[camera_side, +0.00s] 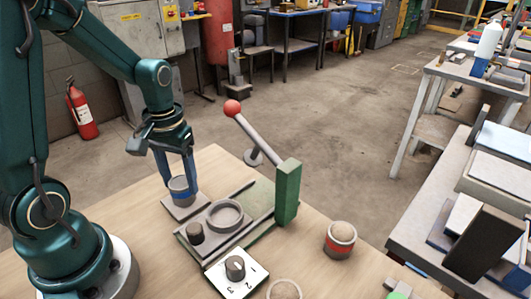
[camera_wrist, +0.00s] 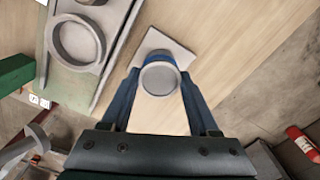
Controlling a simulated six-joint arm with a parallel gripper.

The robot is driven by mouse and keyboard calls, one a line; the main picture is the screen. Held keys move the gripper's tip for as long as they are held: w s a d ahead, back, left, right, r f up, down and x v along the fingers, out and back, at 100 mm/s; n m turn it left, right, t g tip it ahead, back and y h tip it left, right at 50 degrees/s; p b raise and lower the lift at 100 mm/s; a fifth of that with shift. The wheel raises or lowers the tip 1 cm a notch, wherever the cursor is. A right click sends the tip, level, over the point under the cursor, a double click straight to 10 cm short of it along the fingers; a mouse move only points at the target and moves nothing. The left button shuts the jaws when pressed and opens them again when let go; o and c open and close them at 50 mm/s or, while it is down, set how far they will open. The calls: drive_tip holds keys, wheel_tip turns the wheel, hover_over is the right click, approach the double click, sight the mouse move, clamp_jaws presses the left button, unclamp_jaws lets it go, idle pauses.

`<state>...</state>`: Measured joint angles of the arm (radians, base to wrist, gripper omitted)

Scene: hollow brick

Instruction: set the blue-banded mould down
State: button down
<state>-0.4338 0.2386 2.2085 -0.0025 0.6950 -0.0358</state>
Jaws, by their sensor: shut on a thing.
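The blue-banded mould (camera_side: 180,191) is a small grey cup with a blue band. My gripper (camera_side: 177,183) is shut on it, one finger on each side, pointing down. The mould is upright over a grey square plate (camera_side: 177,212) on the table. Whether it touches the plate or hangs just above it I cannot tell. In the wrist view the mould (camera_wrist: 160,79) shows its round grey top between my fingers, with the plate (camera_wrist: 155,40) behind it.
The press bed (camera_side: 190,240) with a grey ring (camera_side: 224,215), a green post (camera_side: 288,190) and a red-knobbed lever (camera_side: 245,130) stands right of the plate. A red-banded mould (camera_side: 340,240) and a numbered dial (camera_side: 235,268) are nearer the front. Bare wood lies behind the plate.

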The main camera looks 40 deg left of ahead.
sight(180, 182)
drive_tip(key=shift+f, duration=0.1)
drive_tip(key=shift+c, duration=0.7)
unclamp_jaws()
wheel_tip(180, 182, up, 12)
drive_tip(key=s+d+m+t, duration=0.5)
drive_tip(key=d, duration=0.4)
drive_tip(key=shift+s+d+f+t, duration=0.15)
drive_tip(key=shift+s+d+t, duration=0.15)
drive_tip(key=shift+s, duration=0.05)
